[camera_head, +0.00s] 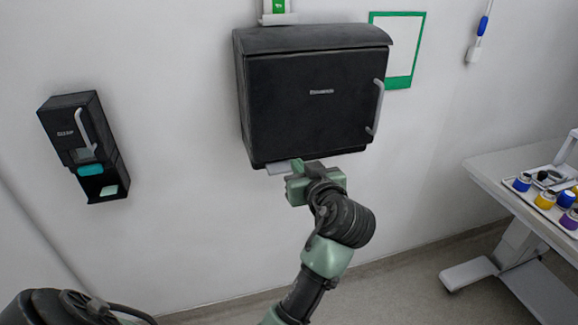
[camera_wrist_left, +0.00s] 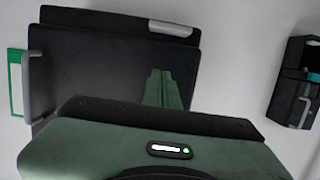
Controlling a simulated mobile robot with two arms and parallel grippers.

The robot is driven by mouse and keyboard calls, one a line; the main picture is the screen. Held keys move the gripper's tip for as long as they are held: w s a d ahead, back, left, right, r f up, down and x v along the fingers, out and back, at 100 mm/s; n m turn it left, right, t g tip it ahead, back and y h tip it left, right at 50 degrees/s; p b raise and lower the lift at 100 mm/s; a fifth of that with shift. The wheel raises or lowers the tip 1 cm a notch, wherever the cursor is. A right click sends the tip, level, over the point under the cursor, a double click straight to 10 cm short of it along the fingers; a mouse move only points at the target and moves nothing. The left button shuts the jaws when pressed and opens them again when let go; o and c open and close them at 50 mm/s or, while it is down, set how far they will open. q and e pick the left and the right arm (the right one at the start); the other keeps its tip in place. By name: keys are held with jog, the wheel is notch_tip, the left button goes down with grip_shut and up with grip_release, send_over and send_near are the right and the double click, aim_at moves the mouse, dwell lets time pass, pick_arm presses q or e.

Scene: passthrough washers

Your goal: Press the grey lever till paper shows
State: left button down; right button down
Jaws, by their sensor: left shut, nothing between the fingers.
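A black dispenser (camera_head: 300,90) hangs on the wall, with a light grey lever-like tab (camera_head: 277,168) low at its left underside. A curved grey handle (camera_head: 377,107) runs along its right side. My left gripper (camera_head: 296,168) is shut and empty at the underside, close beside the tab; I cannot tell if they touch. In the left wrist view the shut green fingers (camera_wrist_left: 162,86) lie before the dispenser's dark face (camera_wrist_left: 100,65), with the grey tab (camera_wrist_left: 170,28) just above their tips. No paper is visible. The right gripper is out of view.
A smaller black dispenser (camera_head: 72,128) with a grey handle and teal part hangs at left. A white table (camera_head: 500,170) with a tray of coloured jars stands at right. A green-framed sheet (camera_head: 403,83) is behind the dispenser. The wall between the dispensers is clear.

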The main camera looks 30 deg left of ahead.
pick_arm(q)
jog(key=p, duration=0.3)
send_over(286, 172)
jog(key=shift+s+d+f, duration=0.25)
jog(key=shift+f, duration=0.2)
jog(key=shift+s+d+f, duration=0.2)
jog(key=shift+f, duration=0.2)
notch_tip(286, 172, down, 3)
jog(key=shift+d+p, duration=0.1)
jog(key=shift+p, duration=0.55)
jog(key=shift+s+d+f, duration=0.1)
jog(key=shift+f, duration=0.65)
notch_tip(286, 172, down, 2)
jog(key=b, duration=0.3)
jog(key=shift+f, duration=0.25)
jog(key=shift+r, duration=0.1)
